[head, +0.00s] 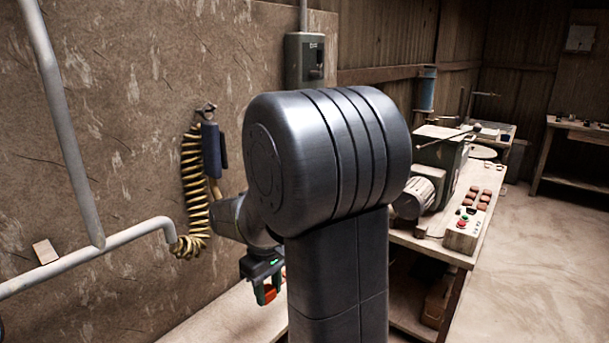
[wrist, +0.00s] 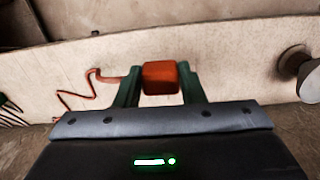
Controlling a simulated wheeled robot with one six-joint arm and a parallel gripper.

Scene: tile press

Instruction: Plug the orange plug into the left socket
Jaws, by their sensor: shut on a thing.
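My gripper (head: 269,291) hangs low in front of the wall in the head view, over a pale bench top, partly hidden by my arm. Its green fingers are shut on the orange plug (head: 270,293). In the wrist view, my gripper (wrist: 160,84) has the block-shaped orange plug (wrist: 161,77) between its two fingers. A thin orange-brown cord (wrist: 75,96) runs in bends to the left of the plug over the pale surface. I cannot make out the left socket in either view.
A yellow coiled hose (head: 194,190) hangs on the wall beside a grey pipe (head: 95,265). A grey switch box (head: 304,60) is mounted higher. A bench with a machine (head: 440,165) and a button box (head: 464,230) stands right. A round metal piece (wrist: 298,62) is at the wrist view's right.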

